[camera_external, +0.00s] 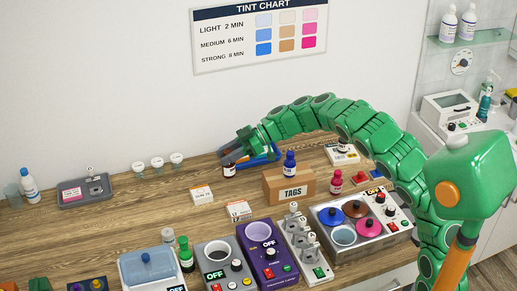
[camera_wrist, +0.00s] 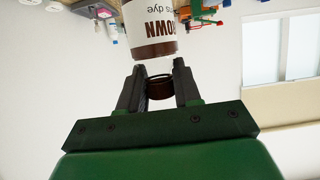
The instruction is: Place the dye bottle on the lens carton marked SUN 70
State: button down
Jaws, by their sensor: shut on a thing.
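My gripper (camera_external: 236,154) is at the back of the bench, shut on a dye bottle (camera_external: 229,170) with a white label and dark brown contents. In the wrist view my gripper (camera_wrist: 160,85) has its fingers either side of the bottle's dark cap (camera_wrist: 160,89); the label on the bottle (camera_wrist: 150,22) shows "OWN" and "s dye". I cannot tell if the bottle touches the bench. Small white cartons stand on the bench: one left of centre (camera_external: 202,195), one nearer the front (camera_external: 239,210), and one at the back right (camera_external: 331,153). Their print is too small to read.
A blue tray (camera_external: 266,155) lies beside my gripper. A blue bottle (camera_external: 290,165) stands by the cardboard TAGS box (camera_external: 290,190), a red bottle (camera_external: 335,183) to its right. Machines, including a purple one (camera_external: 268,255), line the front. Bare wood lies left of the cartons.

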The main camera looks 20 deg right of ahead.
notch_tip(320, 180, down, 2)
jog(key=shift+a+f, duration=0.1)
jog(key=shift+f, duration=0.1)
jog(key=shift+w+a+f, duration=1.15)
jog(key=shift+w+f, duration=0.85)
jog(key=shift+f, duration=0.15)
jog(key=shift+w+a+f, duration=1.2)
jog(key=shift+w+f, duration=0.8)
jog(key=shift+f, duration=0.15)
jog(key=shift+w+a+f, duration=1.15)
jog(key=shift+w+f, duration=0.85)
jog(key=shift+f, duration=0.15)
jog(key=c, duration=0.8)
grip_release()
jog(key=shift+f, duration=0.15)
jog(key=shift+r, duration=0.2)
jog(key=v, duration=1.2)
jog(key=shift+f, duration=0.1)
